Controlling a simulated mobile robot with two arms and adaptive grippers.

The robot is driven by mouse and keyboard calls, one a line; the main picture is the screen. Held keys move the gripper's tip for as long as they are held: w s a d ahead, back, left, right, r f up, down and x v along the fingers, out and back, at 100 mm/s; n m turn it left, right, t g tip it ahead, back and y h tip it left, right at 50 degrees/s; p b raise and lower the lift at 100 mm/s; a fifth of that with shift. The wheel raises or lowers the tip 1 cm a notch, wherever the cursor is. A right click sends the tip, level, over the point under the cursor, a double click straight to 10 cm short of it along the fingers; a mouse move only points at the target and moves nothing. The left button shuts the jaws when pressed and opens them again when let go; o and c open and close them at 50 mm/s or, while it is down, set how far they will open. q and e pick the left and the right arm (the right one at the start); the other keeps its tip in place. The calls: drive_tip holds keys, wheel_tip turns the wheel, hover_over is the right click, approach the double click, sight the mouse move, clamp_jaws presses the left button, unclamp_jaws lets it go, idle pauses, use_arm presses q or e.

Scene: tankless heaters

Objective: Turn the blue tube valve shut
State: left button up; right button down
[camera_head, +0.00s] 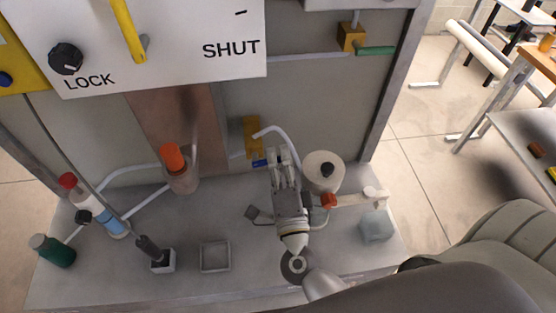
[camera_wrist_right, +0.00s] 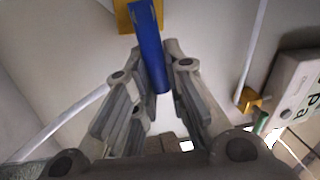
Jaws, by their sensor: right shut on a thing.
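The blue tube valve has a blue handle, which in the right wrist view (camera_wrist_right: 150,50) runs from a yellow-brown block down between the fingers. My right gripper (camera_wrist_right: 158,75) is shut on the blue handle near its lower end. In the head view, the right gripper (camera_head: 280,155) reaches up toward the back panel, with only a small bit of the blue handle (camera_head: 259,163) showing at its left. The yellow-brown valve body (camera_head: 251,132) is on the panel just above, with a pale tube curving beside it. My left gripper is not in view.
A white cylinder (camera_head: 322,172) stands close to the right of my right gripper. An orange-capped container (camera_head: 180,172), a bottle (camera_head: 100,212) and an empty square holder (camera_head: 215,256) are on the ledge. A white board (camera_head: 180,50) marked LOCK and SHUT hangs above.

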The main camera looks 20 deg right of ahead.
drive_tip(key=shift+f+m+b, duration=0.3)
drive_tip(key=shift+m, duration=0.3)
drive_tip(key=c, duration=1.5)
unclamp_jaws()
drive_tip(key=shift+o, duration=0.2)
drive_tip(key=v, duration=1.2)
drive_tip(key=shift+a, duration=0.15)
